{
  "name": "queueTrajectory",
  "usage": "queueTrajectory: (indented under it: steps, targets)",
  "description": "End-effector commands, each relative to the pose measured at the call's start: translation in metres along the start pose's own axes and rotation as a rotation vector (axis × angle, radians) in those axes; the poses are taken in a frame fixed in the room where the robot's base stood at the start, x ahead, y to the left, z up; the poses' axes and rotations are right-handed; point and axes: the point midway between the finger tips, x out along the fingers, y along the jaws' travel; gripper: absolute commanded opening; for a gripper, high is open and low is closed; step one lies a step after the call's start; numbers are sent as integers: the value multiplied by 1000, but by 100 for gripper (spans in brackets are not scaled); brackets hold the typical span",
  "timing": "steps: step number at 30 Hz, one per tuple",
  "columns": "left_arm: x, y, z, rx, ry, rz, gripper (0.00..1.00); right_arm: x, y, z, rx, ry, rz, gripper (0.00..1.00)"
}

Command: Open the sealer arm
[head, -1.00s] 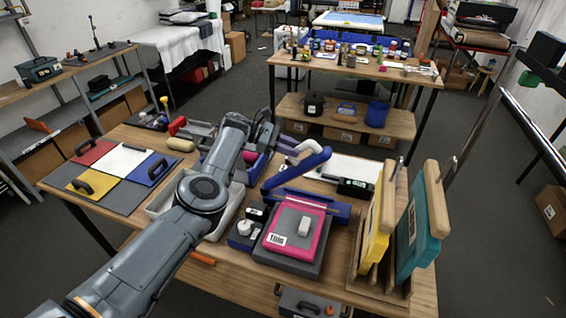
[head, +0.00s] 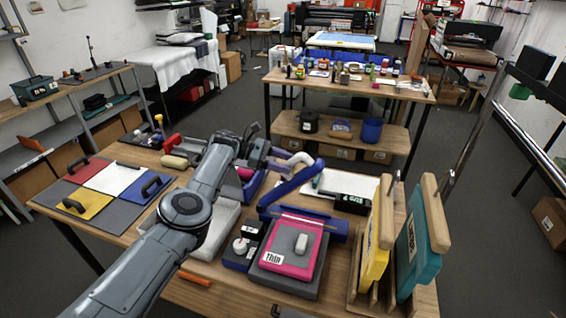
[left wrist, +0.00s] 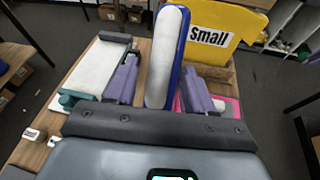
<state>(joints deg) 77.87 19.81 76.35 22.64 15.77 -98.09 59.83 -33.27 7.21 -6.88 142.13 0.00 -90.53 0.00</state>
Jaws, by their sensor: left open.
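The blue sealer arm (head: 290,185) slants up to the right above the blue sealer base (head: 335,232) in the head view. A pale curved piece (head: 298,160) shows near its upper end. My left gripper (head: 280,153) is beside that end, its fingertips partly hidden in the head view. In the left wrist view, the open left gripper (left wrist: 160,85) has its two purple-grey fingers apart. A blue bar with a white top (left wrist: 168,50), seemingly the sealer arm, stands between them. I cannot tell whether they touch it. My right gripper is not in view.
A pink "Thin" pad (head: 291,250) lies on a dark slab in front of the sealer. Yellow (head: 376,240) and teal (head: 424,243) panels stand upright in a wooden rack at right.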

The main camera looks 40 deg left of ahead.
Motion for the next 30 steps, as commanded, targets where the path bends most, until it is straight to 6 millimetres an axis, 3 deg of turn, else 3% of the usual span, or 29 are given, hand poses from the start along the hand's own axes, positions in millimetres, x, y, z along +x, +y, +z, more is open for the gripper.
queueTrajectory:
  steps: [8, 21, 30]
  targets:
    - [-10, 0, 0, 1, 0, 1, 53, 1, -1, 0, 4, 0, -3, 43]
    - [-81, 0, -1, 1, 1, 2, 53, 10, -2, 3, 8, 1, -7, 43]
    - [-106, 0, 0, 1, -1, -1, 53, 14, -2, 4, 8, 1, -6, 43]
